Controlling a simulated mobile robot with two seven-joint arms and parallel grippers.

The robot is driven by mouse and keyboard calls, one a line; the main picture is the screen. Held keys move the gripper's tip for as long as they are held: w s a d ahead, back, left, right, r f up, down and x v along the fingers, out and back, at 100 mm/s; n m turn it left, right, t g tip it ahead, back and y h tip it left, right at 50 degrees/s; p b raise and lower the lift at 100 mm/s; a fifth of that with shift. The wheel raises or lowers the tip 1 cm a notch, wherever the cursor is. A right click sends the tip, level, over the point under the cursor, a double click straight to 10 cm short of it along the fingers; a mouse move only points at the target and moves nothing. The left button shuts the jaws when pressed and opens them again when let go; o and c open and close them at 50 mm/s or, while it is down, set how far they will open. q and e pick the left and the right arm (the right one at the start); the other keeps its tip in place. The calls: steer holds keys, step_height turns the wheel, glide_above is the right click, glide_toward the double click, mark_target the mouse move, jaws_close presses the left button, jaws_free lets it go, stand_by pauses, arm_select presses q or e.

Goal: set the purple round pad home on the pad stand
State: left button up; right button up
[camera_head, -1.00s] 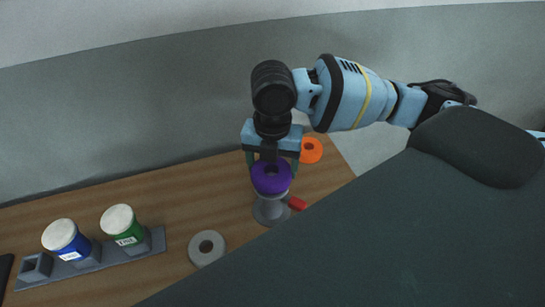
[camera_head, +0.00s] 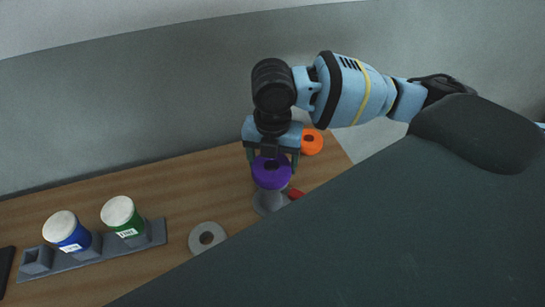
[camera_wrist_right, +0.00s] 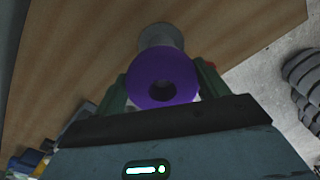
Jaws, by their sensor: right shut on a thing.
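The purple round pad (camera_head: 271,174) is a thick ring with a hole in its middle. My right gripper (camera_head: 272,160) is shut on it from above, a finger at each side. The purple pad also shows in the right wrist view (camera_wrist_right: 163,80), between the green fingers of my right gripper (camera_wrist_right: 160,88). The grey pad stand (camera_head: 268,201) is directly under the pad, its top hidden by it; it also shows in the right wrist view (camera_wrist_right: 160,37). I cannot tell whether pad and stand touch. My left gripper is not in view.
An orange ring (camera_head: 312,142) lies behind and right of the stand, a red piece (camera_head: 295,193) close beside it. A grey ring (camera_head: 207,238) lies to the left. A grey rack (camera_head: 95,255) holds a blue jar (camera_head: 68,232) and a green jar (camera_head: 123,217).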

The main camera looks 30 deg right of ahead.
steer(key=shift+s+f, duration=0.15)
steer(key=shift+f, duration=0.5)
steer(key=o, duration=1)
steer(key=shift+o, duration=0.3)
steer(key=shift+r, duration=0.2)
step_height(320, 180, up, 8)
steer(key=shift+f, duration=0.2)
